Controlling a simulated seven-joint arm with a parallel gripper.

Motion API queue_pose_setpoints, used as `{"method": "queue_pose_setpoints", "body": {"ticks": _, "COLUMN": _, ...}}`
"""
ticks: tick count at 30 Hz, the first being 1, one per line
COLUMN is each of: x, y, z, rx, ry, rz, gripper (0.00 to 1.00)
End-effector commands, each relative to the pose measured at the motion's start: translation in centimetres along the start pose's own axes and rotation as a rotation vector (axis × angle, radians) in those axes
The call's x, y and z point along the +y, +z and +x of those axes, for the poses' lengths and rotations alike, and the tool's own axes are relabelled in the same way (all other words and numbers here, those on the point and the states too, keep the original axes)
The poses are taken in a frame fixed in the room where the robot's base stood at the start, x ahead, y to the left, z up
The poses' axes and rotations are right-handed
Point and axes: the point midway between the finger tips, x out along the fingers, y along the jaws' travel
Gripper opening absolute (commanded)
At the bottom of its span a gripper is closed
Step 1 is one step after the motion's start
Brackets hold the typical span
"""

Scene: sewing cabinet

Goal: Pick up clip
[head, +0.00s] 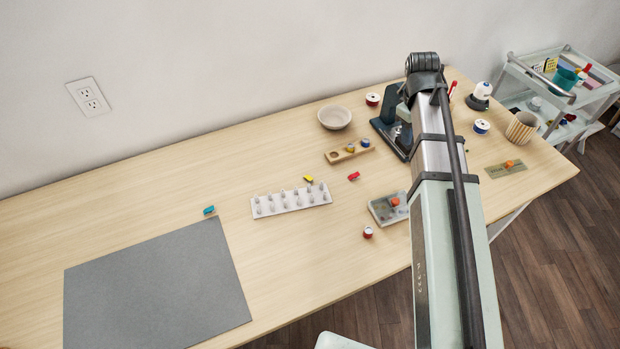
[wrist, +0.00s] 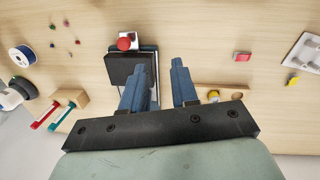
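Three small clips lie apart on the table in the head view: a red clip (head: 353,176), a yellow clip (head: 308,179) and a teal clip (head: 209,210) near the grey mat. In the wrist view the red clip (wrist: 242,56) lies to the right of my gripper (wrist: 158,68), and the yellow clip (wrist: 292,79) lies farther right. In the head view my gripper is hidden behind my arm. The teal clip is not seen in the wrist view.
The dark machine (head: 388,128) stands near my arm. A wooden bobbin holder (head: 337,157), a white peg tray (head: 263,208), a bowl (head: 334,118) and a red spool (head: 367,233) stand around the clips. The grey mat (head: 150,285) is bare.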

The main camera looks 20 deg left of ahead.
Motion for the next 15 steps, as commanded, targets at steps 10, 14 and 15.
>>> {"method": "queue_pose_setpoints", "body": {"ticks": 10, "x": -13.1, "y": -7.6, "z": -2.9, "rx": 0.048, "ry": -0.055, "rz": -0.064, "gripper": 0.29}}
{"method": "queue_pose_setpoints", "body": {"ticks": 14, "x": -17.9, "y": -9.4, "z": -3.9, "rx": 0.058, "ry": -0.078, "rz": -0.086, "gripper": 0.29}}
{"method": "queue_pose_setpoints", "body": {"ticks": 15, "x": -19.2, "y": -9.8, "z": -4.1, "rx": 0.06, "ry": -0.084, "rz": -0.092, "gripper": 0.29}}
